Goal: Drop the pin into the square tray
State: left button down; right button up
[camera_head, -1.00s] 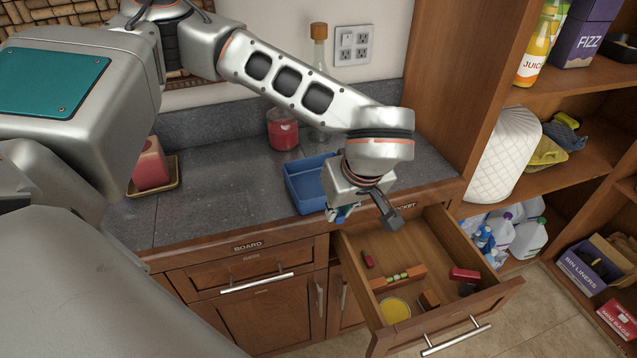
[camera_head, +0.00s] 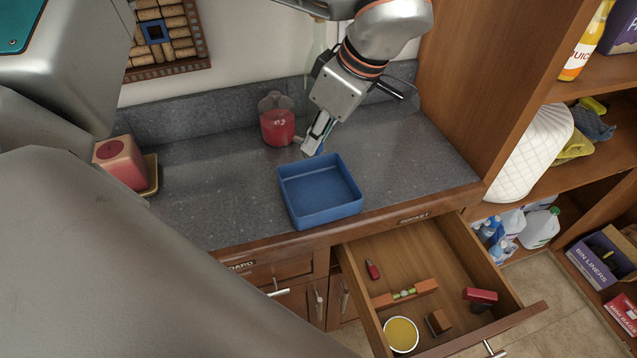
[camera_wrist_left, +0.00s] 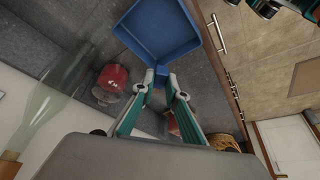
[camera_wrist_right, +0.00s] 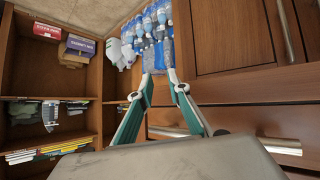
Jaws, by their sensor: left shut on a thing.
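The blue square tray (camera_head: 322,206) stands on the grey counter and looks empty; it also shows in the left wrist view (camera_wrist_left: 156,30). My left gripper (camera_head: 314,146) points down just behind the tray's back rim, above the counter. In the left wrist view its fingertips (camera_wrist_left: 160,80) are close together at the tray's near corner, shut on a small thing. I take this to be the pin, but it is too small and hidden to make out clearly. My right gripper (camera_wrist_right: 160,78) shows only in its wrist view, with its fingertips apart and nothing between them.
An open drawer (camera_head: 455,250) below the counter holds a yellow-filled round container (camera_head: 401,334) and several small objects. A red-filled jar (camera_head: 277,122) stands behind the tray. A red block (camera_head: 122,164) sits at the left. The counter on both sides of the tray is clear.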

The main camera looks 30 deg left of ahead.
pick_arm(q)
jog(key=shift+s+f, duration=0.1)
jog(key=shift+f, duration=2.7)
jog(key=c, duration=1.9)
grip_release()
jog(key=v, duration=1.2)
